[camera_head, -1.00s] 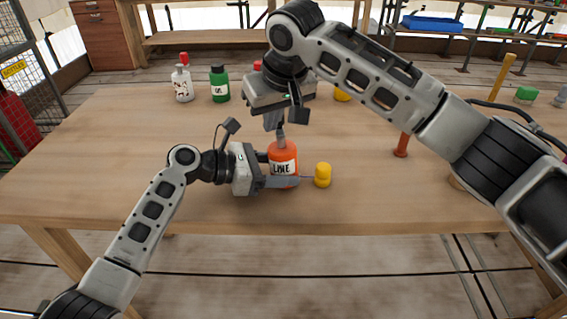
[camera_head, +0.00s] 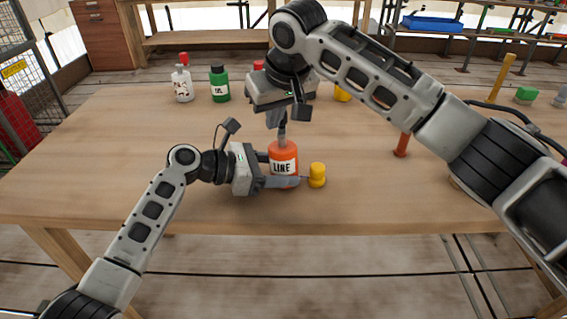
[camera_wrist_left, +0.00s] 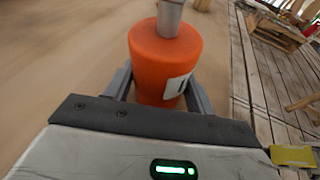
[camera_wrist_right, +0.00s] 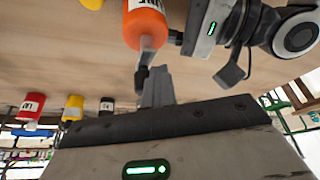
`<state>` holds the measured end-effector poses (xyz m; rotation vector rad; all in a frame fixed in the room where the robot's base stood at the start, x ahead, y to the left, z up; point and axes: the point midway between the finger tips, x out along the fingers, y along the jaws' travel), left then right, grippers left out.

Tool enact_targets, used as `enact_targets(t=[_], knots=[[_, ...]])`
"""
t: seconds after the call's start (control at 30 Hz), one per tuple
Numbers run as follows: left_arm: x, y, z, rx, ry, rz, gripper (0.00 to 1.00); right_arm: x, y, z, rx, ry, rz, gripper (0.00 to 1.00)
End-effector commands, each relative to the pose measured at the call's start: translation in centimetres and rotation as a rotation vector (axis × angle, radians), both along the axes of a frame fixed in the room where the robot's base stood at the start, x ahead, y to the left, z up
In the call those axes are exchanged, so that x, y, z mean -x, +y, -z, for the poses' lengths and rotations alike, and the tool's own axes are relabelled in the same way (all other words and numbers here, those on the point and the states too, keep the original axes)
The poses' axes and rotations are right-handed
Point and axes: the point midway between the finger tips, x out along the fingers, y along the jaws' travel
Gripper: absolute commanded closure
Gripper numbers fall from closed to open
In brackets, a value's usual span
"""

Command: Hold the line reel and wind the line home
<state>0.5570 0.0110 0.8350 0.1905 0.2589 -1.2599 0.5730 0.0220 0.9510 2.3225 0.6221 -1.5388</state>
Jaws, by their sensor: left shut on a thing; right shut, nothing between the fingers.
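The line reel (camera_head: 284,152) is an orange, bottle-shaped body with a white LINE label, upright on the table. A grey shaft rises from its top, also seen in the left wrist view (camera_wrist_left: 170,18). My left gripper (camera_head: 283,176) is shut around the reel's body, one finger on each side. My right gripper (camera_head: 279,118) points down above the reel, shut and empty, its tips close to a dark crank piece (camera_wrist_right: 142,76); I cannot tell whether they touch. A yellow float-like piece (camera_head: 317,175) stands just right of the reel, a thin line seemingly between them.
At the back of the wooden table (camera_head: 80,180) stand a white bottle (camera_head: 183,86), a green bottle (camera_head: 219,84) and a partly hidden yellow one (camera_head: 342,94). An orange-red post (camera_head: 402,145) stands to the right. The table's front left is clear.

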Motion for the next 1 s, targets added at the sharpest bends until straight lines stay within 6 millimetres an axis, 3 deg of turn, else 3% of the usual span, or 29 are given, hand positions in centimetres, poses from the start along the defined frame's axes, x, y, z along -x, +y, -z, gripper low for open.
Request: enact_targets(t=[0.23,1.0], knots=[[0.1,-0.1,-0.1,0.0,-0.003,0.005,0.58,-0.2,0.2,-0.3,0.001,-0.001,0.003,1.0],[0.0,0.0,0.0,0.001,-0.001,0.0,0.58,-0.1,0.3,-6.4,-0.001,-0.001,0.001,1.0]])
